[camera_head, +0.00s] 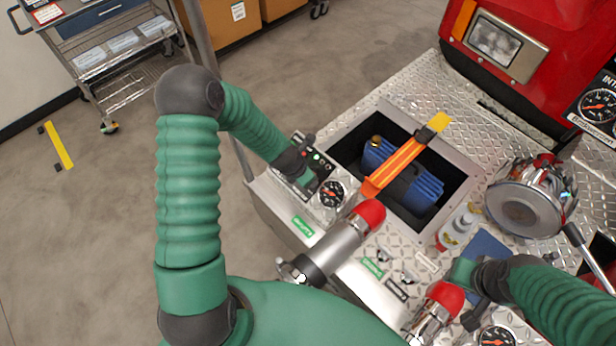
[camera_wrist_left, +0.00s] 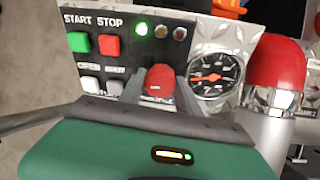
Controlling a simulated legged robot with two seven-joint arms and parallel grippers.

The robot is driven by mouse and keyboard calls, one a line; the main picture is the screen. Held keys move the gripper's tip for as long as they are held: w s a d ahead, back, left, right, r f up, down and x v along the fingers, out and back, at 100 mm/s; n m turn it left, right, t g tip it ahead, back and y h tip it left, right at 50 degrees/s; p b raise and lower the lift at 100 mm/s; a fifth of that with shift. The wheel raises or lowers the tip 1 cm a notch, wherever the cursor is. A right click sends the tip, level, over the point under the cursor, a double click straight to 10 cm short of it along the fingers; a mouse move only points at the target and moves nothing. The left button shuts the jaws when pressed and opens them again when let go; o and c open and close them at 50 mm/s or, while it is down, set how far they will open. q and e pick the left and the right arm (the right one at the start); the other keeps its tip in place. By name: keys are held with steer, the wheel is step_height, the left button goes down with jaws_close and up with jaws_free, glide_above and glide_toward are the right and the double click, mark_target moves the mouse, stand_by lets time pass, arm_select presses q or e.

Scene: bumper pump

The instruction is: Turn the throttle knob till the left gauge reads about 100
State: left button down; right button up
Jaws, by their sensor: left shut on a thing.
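The red throttle knob (camera_wrist_left: 160,80) is on the control panel (camera_wrist_left: 110,52) in the left wrist view, below the indicator lights. My left gripper (camera_wrist_left: 162,90) is shut on it, one finger on each side. The left gauge (camera_wrist_left: 215,74) is just right of the knob; its red needle lies nearly level across the dial, but the number is too small to read. In the head view this gauge (camera_head: 332,193) sits by my left gripper (camera_head: 306,168), and the knob is hidden there. My right gripper (camera_head: 466,290) is at lower right; its jaws are unclear.
A green start button (camera_wrist_left: 78,42) and a red stop button (camera_wrist_left: 109,44) are left of the knob. A green light (camera_wrist_left: 142,29) is lit above it. A red-capped nozzle (camera_head: 368,214) stands close right of the gauge. An open bay (camera_head: 452,165) holds blue hose.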

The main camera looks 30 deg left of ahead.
arm_select(q)
steer(key=m+b, duration=0.1)
steer(key=m, duration=0.1)
steer(key=shift+f+m+b, duration=0.2)
steer(key=shift+m+b, duration=0.1)
steer(key=shift+m, duration=0.1)
steer(key=m+t+b, duration=0.1)
steer(key=m+b, duration=0.2)
steer(key=m, duration=0.2)
steer(key=shift+y, duration=0.3)
steer(key=m+b, duration=0.2)
steer(key=m, duration=0.1)
steer(key=shift+s+m+t, duration=0.1)
steer(key=shift+m+t, duration=0.2)
steer(key=shift+m, duration=0.1)
steer(key=m+b, duration=0.1)
steer(key=m, duration=0.1)
steer(key=shift+m, duration=0.3)
steer(key=shift+r+m+t+b, duration=0.1)
steer(key=shift+m+t+b, duration=0.2)
steer(key=shift+m, duration=0.7)
steer(key=m, duration=0.2)
steer(key=shift+m, duration=0.4)
steer(key=m+h+p, duration=0.1)
steer(key=m, duration=0.3)
steer(key=shift+m+t, duration=0.3)
steer(key=shift+m, duration=0.1)
